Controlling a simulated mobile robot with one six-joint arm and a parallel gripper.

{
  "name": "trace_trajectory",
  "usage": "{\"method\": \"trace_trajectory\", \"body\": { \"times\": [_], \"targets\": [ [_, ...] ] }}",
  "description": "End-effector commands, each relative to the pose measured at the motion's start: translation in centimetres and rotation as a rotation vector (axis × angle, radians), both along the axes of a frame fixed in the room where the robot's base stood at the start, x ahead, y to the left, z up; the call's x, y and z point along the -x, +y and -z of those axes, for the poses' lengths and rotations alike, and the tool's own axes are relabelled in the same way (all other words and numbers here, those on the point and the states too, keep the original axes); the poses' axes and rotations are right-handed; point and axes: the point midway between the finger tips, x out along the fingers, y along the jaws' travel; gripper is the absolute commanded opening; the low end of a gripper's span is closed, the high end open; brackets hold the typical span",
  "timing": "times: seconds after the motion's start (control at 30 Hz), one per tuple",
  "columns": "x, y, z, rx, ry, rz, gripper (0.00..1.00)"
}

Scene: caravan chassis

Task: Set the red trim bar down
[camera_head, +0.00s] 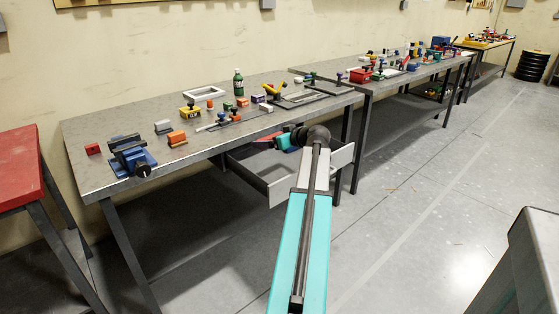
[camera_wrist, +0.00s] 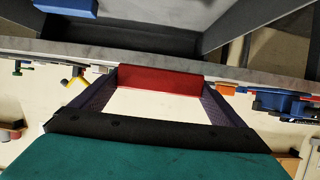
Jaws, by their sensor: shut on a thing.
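The red trim bar (camera_wrist: 160,78) shows in the wrist view, lying across between the tips of my two fingers. My gripper (camera_wrist: 161,84) is shut on it, with one dark finger at each end of the bar. In the head view my gripper (camera_head: 283,142) is at the front edge of the near workbench (camera_head: 88,171), by the open drawer (camera_head: 267,186).
A blue vise (camera_head: 133,158) stands at the bench's left front corner. Several blocks, a grey frame (camera_head: 205,93) and a green bottle (camera_head: 238,82) stand on the bench. A blue thing (camera_wrist: 68,6) shows by the drawer in the wrist view. Bare benchtop lies at back left.

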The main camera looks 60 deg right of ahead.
Motion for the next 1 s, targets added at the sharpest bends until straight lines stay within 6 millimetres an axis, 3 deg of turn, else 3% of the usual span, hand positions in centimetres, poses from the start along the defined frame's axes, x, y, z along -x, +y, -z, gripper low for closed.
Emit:
{"method": "trace_trajectory", "body": {
  "times": [0.17,0.6,1.0],
  "targets": [
    [-0.3,0.3,1.0,-0.001,0.001,-0.005,0.69],
    [-0.6,0.5,6.0,-0.001,0.0,-0.008,0.69],
    [-0.6,0.5,6.3,0.0,-0.001,-0.009,0.69]
  ]
}}
